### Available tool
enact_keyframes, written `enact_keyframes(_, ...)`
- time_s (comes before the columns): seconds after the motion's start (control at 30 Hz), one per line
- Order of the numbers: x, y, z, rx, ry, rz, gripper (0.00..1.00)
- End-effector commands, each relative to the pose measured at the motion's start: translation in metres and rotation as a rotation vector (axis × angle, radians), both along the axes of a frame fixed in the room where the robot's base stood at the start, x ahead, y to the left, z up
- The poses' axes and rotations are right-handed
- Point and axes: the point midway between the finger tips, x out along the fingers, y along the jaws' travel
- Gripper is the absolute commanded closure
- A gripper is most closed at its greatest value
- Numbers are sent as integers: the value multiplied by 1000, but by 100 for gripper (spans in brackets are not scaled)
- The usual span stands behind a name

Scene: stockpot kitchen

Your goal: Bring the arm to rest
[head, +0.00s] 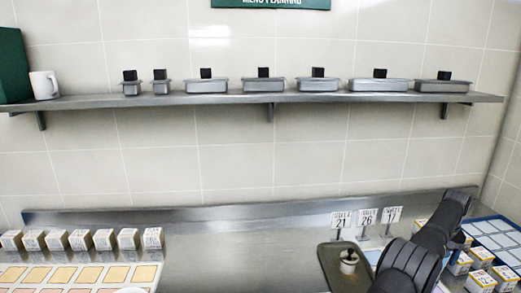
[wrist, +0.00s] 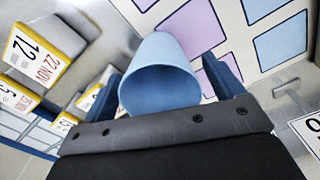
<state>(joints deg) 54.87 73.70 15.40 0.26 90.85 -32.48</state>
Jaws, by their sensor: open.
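My gripper (wrist: 163,85) shows in the wrist view as two blue fingers, spread apart. A light blue cup (wrist: 165,75) lies between them with its open mouth towards the camera. I cannot tell whether the fingers touch it. In the head view my dark arm (head: 415,258) reaches in from the lower right, bent over the right end of the counter. The gripper's fingertips and the cup are hidden or too small to make out there.
A dark tray (head: 328,258) holds a small pot (head: 348,262) left of my arm. Number cards (head: 367,217) stand behind it. A blue-edged board (head: 490,229) and boxes (head: 480,281) lie right. Wrist view shows dated boxes (wrist: 36,50). Lidded pans line the shelf (head: 230,99).

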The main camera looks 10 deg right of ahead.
Motion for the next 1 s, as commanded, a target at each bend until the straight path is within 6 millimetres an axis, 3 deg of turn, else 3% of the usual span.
enact_keyframes(0.23, 0, -1, 46, -3, -2, 0, 14)
enact_keyframes(0.47, 0, 0, 70, -1, -1, 0, 14)
enact_keyframes(0.7, -1, 1, 45, 3, 3, 1, 14)
enact_keyframes(1.0, 0, 1, -12, 3, 2, 1, 14)
